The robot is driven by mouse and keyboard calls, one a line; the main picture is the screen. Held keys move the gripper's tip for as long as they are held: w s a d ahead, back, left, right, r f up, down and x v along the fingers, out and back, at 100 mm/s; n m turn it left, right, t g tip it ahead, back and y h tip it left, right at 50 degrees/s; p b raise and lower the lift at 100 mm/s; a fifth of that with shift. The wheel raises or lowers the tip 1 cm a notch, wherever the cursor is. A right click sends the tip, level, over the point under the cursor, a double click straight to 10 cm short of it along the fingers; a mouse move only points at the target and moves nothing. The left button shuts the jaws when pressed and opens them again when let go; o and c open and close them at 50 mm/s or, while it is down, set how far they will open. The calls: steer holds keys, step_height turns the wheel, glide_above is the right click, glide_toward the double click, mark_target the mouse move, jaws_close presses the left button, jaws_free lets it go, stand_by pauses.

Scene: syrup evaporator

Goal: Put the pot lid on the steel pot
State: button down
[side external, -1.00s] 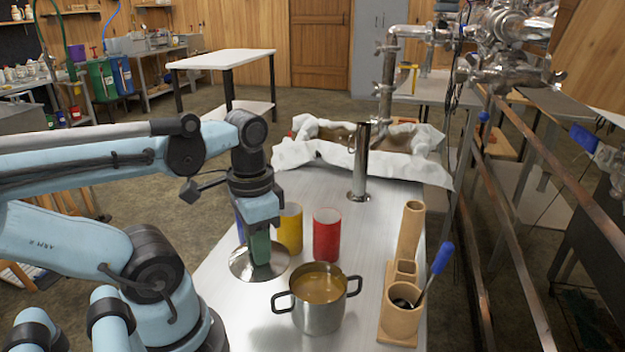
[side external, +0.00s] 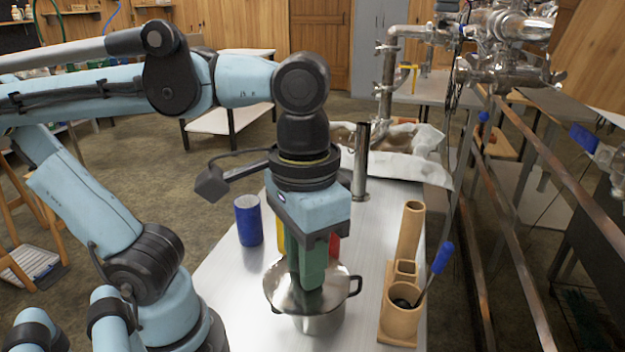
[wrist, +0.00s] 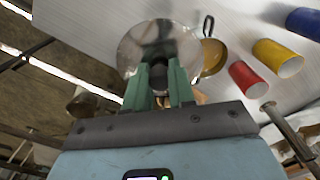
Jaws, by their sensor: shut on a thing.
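The round, shiny pot lid (side external: 285,298) is in my gripper (side external: 308,282), whose green fingers are shut on its knob. In the wrist view the fingers (wrist: 160,82) close around the dark knob, with the lid's disc (wrist: 135,50) beyond them. In the side view the lid covers most of the mouth of the steel pot (side external: 318,324). In the wrist view part of the pot's amber inside (wrist: 213,58) and one dark handle show beside the lid, so the lid appears above the pot and off its centre. The exact gap is hard to tell.
A blue cup (side external: 248,220) stands behind the pot, left of the mostly hidden yellow (wrist: 277,58) and red (wrist: 247,80) cups. A wooden holder (side external: 402,318) with a blue-handled tool stands to the right. A steel cylinder (side external: 361,165) rises farther back.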

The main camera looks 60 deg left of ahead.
steer(key=w+a+f, duration=0.7)
steer(key=a+f, duration=0.2)
steer(key=f, duration=0.2)
stand_by(0.4)
steer(key=shift+f, duration=0.3)
steer(key=c, duration=1)
jaws_free()
steer(key=shift+o, duration=0.2)
steer(key=shift+r, duration=0.1)
step_height(320, 180, up, 12)
steer(key=w+a+f+t, duration=0.2)
steer(key=w+f+t, duration=0.3)
steer(key=f+t, duration=0.2)
steer(key=shift+a+f, duration=0.35)
steer(key=shift+f, duration=0.1)
